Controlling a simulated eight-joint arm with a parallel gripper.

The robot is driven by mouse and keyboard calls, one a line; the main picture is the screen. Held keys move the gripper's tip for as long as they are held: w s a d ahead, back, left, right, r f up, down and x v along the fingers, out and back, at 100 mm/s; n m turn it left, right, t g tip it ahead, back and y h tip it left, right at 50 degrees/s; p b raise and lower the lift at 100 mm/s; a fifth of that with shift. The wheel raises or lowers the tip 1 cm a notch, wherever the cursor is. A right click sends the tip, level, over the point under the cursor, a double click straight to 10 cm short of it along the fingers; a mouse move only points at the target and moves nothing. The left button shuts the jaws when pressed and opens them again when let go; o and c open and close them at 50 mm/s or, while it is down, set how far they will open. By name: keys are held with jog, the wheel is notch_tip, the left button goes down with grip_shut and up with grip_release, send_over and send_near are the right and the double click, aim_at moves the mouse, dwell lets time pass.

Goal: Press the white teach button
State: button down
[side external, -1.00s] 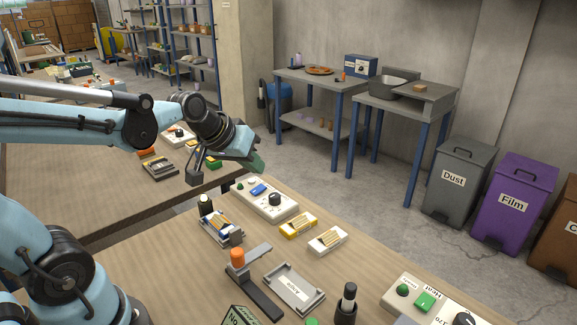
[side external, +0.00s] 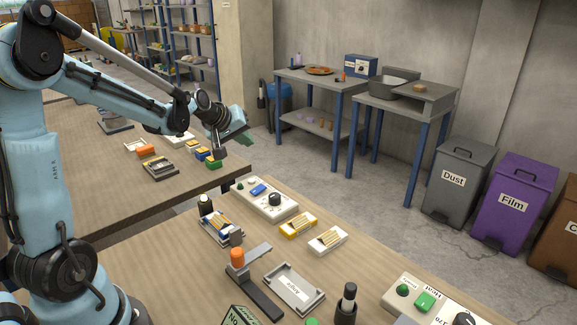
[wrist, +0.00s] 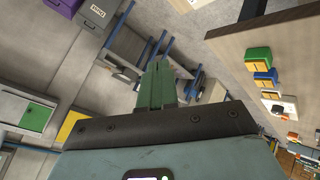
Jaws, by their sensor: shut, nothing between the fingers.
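My gripper (side external: 241,138) is in the air above the gap between the near and far tables, its green fingers pointing right. In the wrist view its green fingers (wrist: 160,83) are together with nothing between them. A white control box (side external: 270,199) with a green button, a blue switch and a black knob lies on the near table, below and apart from my gripper. A second white box (side external: 430,305), labelled Heat, with green controls and a black knob, is at the lower right, partly cut off.
The near table (side external: 150,255) holds a grey tray (side external: 294,288), an orange-topped clamp (side external: 238,258), and yellow (side external: 298,224) and white (side external: 327,240) holders. The far table (side external: 70,190) holds small coloured blocks (side external: 204,153). Bins marked Dust (side external: 455,180) and Film (side external: 512,205) stand at right.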

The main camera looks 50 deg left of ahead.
aim_at(249, 181)
jog(key=shift+f, duration=4.45)
jog(key=shift+f, duration=0.1)
jog(key=shift+f, duration=0.3)
jog(key=shift+f, duration=0.45)
jog(key=shift+r, duration=0.9)
jog(key=shift+r, duration=2.5)
